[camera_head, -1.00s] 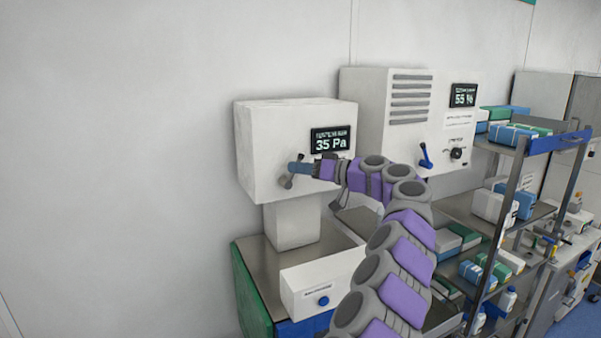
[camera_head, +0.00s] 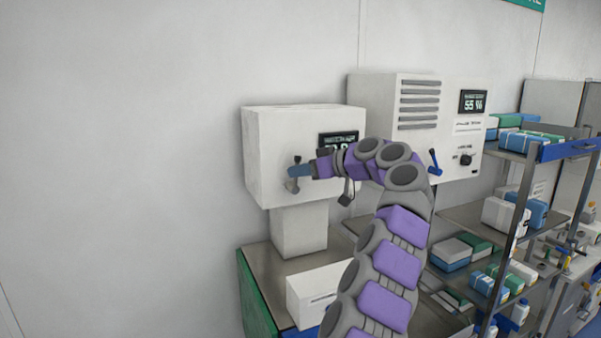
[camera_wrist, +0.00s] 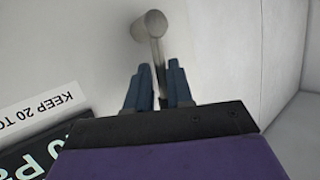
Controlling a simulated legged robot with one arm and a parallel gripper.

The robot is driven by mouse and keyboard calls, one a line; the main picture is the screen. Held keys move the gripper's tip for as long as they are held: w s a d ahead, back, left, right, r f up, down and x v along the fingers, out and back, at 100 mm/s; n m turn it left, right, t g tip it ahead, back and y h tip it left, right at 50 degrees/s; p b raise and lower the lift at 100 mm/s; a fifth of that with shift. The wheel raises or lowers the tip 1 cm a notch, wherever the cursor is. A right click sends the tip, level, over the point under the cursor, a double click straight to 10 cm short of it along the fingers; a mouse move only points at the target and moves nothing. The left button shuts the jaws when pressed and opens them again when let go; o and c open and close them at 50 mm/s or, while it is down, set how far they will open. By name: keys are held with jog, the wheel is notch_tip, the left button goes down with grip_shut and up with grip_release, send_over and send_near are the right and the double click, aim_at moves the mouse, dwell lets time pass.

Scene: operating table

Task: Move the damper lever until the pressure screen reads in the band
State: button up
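The damper lever (camera_wrist: 157,52) is a grey rod with a round end, on the white box (camera_head: 262,150) left of centre. In the head view its grey end (camera_head: 292,186) shows beside my fingers. My gripper (camera_wrist: 158,88) has its blue fingers on either side of the rod, with narrow gaps visible, so it is around the lever but not clamped. In the head view my gripper (camera_head: 300,171) is at the box front. The pressure screen (camera_head: 338,139) is partly hidden by my arm. In the wrist view the screen (camera_wrist: 45,150) shows a cut-off reading ending in "0 Pa".
A second white unit (camera_head: 368,98) with a "55 %" screen (camera_head: 473,102) and a blue lever (camera_head: 435,162) stands to the right. A stocked shelf cart (camera_head: 520,203) is further right. A label (camera_wrist: 35,107) starting "KEEP 20 TO" sits above the pressure screen. The left wall is clear.

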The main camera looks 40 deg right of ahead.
jog(key=shift+o, duration=1.3)
jog(key=shift+d, duration=0.2)
jog(key=shift+a, duration=0.1)
jog(key=p+v, duration=0.2)
jog(key=v, duration=1.5)
jog(key=shift+d+p, duration=0.3)
jog(key=shift+s+f, duration=0.1)
